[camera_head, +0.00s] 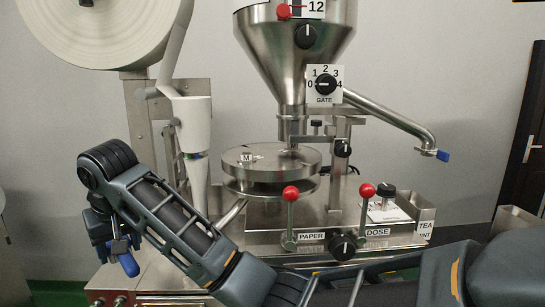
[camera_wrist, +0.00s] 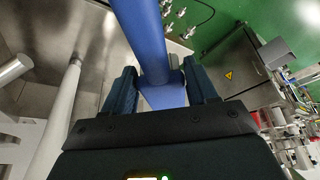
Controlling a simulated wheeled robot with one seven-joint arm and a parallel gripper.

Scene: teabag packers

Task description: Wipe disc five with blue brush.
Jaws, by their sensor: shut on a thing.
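My gripper (camera_head: 116,238) is at the left of the head view, pointing down in front of the machine's left side. It is shut on a blue brush (camera_head: 129,264), whose blue end hangs below the fingers. In the wrist view, the blue brush (camera_wrist: 150,40) runs between the two dark fingers of my gripper (camera_wrist: 160,86); its bristles cannot be made out. A round steel disc (camera_head: 270,160) marked M sits under the hopper, right of and apart from the gripper. No number five shows on it.
A steel hopper (camera_head: 292,50) stands above the disc. A paper roll (camera_head: 95,30) and white funnel (camera_head: 193,130) are at the left. Red-knobbed levers (camera_head: 291,194) stand in front of the disc. A pipe with a blue tip (camera_head: 443,156) sticks out to the right.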

